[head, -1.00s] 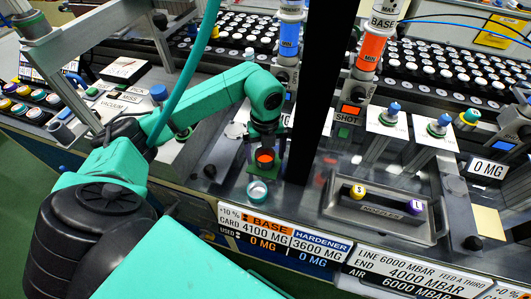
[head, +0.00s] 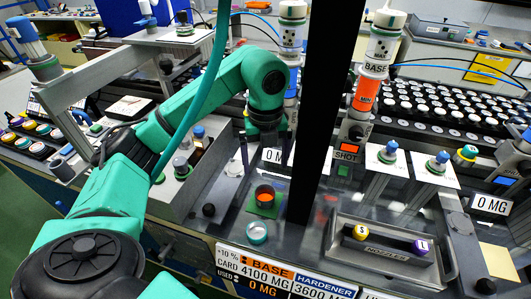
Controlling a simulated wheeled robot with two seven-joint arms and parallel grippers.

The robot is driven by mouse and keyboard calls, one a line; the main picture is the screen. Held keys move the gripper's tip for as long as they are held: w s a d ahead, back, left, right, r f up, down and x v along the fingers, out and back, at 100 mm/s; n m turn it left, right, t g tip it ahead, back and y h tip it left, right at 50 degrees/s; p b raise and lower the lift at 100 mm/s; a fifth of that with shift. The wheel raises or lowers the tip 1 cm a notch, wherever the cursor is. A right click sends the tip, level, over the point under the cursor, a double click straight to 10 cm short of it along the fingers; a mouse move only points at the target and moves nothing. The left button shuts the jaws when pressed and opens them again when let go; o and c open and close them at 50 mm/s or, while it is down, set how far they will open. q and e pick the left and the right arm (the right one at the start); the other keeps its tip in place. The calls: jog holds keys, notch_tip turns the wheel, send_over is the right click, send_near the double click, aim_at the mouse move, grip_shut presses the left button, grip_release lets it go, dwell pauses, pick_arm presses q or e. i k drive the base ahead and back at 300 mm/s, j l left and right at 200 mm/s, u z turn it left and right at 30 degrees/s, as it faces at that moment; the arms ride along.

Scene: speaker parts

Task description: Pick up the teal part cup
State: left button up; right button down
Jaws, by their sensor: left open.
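A small teal-rimmed cup (head: 257,232) with a pale inside stands upright on the grey deck near the front edge. Just behind it, a dark cup with orange contents (head: 265,195) sits on a green square (head: 264,208). My left gripper (head: 262,160) points down above and behind the orange-filled cup, its thin dark fingers apart with nothing visible between them. It is apart from both cups. My right gripper is not in view.
A dark upright post (head: 322,100) stands right of the gripper. A nozzle tray (head: 390,268) holds yellow-tipped and purple-tipped pieces. An orange BASE cartridge (head: 370,90) stands behind. Racks of white-capped pots (head: 450,110) fill the back right.

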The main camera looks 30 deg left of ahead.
aim_at(257, 231)
jog(key=k, duration=1.5)
